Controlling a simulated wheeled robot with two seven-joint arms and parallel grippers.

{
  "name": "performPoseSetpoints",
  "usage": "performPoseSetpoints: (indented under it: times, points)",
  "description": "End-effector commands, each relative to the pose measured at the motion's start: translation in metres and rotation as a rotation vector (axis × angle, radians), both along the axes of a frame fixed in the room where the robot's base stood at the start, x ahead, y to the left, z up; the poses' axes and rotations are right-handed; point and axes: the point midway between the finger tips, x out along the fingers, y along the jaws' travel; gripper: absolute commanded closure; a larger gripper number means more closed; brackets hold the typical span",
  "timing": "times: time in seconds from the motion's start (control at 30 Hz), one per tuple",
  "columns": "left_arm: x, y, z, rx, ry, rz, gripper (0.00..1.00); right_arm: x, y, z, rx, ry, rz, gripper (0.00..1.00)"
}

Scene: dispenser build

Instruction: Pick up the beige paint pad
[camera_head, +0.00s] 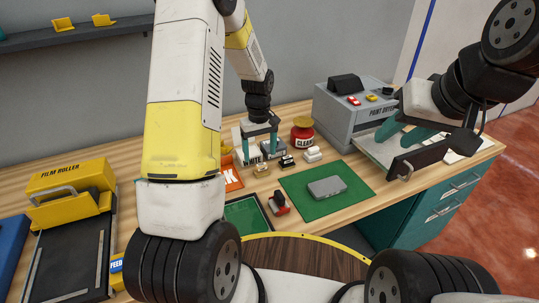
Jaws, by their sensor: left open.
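The small tan block (262,170) on the wooden table looks like the beige paint pad; it is small, so I cannot be sure. My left gripper (259,152) points down just behind it, with its teal fingers apart. The fingers are around or in front of a pale lettered block (251,157) and a dark grey block; I cannot tell whether they touch. My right gripper (402,133) is at the right, its teal fingers apart, in front of the print dryer (352,112) and far from the tan block.
A black-and-white pad (287,162) and a white pad (313,155) stand right of the tan block. A red cleaner pot (302,133) is behind. A red stamp (279,203) and a green mat (299,195) with a grey block (326,188) are in front.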

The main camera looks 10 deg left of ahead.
Motion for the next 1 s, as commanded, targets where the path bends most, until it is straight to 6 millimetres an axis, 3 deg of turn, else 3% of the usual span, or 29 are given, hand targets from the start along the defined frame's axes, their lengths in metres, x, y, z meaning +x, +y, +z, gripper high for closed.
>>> performPoseSetpoints:
  times: [0.4, 0.7, 0.77, 1.0]
  points:
    - [-0.004, -0.005, -0.056, -0.001, 0.003, -0.001, 0.25, 0.0, 0.0, 0.0, 0.0, 0.0, 0.0, 0.64]
    - [-0.003, -0.005, -0.061, -0.002, -0.001, -0.002, 0.25, 0.0, 0.0, 0.0, 0.0, 0.0, 0.0, 0.64]
    - [-0.003, -0.005, -0.061, -0.002, -0.001, -0.002, 0.33, 0.0, 0.0, 0.0, 0.0, 0.0, 0.0, 0.64]
    - [-0.003, -0.005, -0.061, -0.002, -0.001, -0.002, 0.8, 0.0, 0.0, 0.0, 0.0, 0.0, 0.0, 0.64]
